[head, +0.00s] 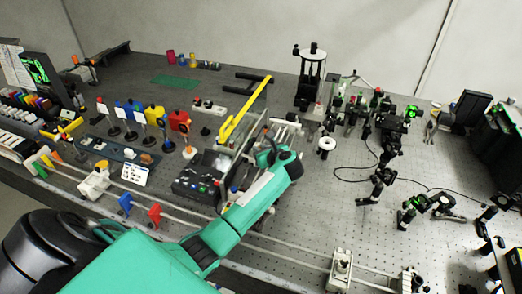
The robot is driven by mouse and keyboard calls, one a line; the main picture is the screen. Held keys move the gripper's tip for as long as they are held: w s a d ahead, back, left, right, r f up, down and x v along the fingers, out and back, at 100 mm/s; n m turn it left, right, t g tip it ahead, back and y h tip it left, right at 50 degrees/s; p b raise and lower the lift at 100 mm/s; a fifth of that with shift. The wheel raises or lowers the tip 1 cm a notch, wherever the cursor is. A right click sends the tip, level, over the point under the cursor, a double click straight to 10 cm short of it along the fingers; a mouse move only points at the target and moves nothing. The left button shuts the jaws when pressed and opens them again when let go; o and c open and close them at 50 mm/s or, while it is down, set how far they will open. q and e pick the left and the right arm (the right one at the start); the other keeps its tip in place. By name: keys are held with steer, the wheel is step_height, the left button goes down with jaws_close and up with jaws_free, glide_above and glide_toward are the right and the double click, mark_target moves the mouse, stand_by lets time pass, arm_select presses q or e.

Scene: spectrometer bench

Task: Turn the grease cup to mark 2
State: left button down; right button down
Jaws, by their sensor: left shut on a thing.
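My teal left arm reaches in from the lower left across the bench. Its left gripper (268,138) is at the far end of the arm, near the middle of the view, beside the instrument with the yellow bar. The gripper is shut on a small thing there. My wrist and the clutter hide most of the fingers and what they hold. I cannot make out the grease cup or its marks for certain. My right gripper is not in view.
The yellow bar (243,110) stands just left of my gripper, above a dark control box (197,184). Several coloured holders stand at the left. Optics posts and a black cable crowd the right. Two long rails (290,247) run along the front. A green mat (175,82) lies at the back.

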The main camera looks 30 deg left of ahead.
arm_select(q)
steer(key=shift+s+f+m+t+h+b, duration=0.1)
steer(key=shift+f+m+t+h+b, duration=0.2)
steer(key=shift+t+b, duration=0.35)
steer(key=shift+r+m+t+h, duration=0.2)
steer(key=shift+m+t+h, duration=0.1)
steer(key=shift+m, duration=0.2)
steer(key=shift+s+r+m, duration=0.1)
steer(key=shift+r+m, duration=0.05)
steer(key=shift+m, duration=0.15)
steer(key=shift+a+r+m+t+h+p, duration=0.15)
steer(key=shift+m+t+h+p, duration=0.35)
steer(key=shift+t+p, duration=0.15)
steer(key=m+h+p, duration=0.1)
steer(key=p, duration=0.1)
steer(key=m+t+p, duration=0.1)
steer(key=m+t+h+p, duration=0.1)
steer(key=p, duration=0.1)
steer(key=shift+s+a+r+h+p, duration=0.1)
steer(key=shift+s+a+h+p, duration=0.1)
steer(key=shift+a+h+p, duration=0.1)
steer(key=shift+f+m+t+h+p, duration=0.2)
steer(key=shift+m+t+h+p, duration=0.35)
steer(key=shift+p, duration=0.4)
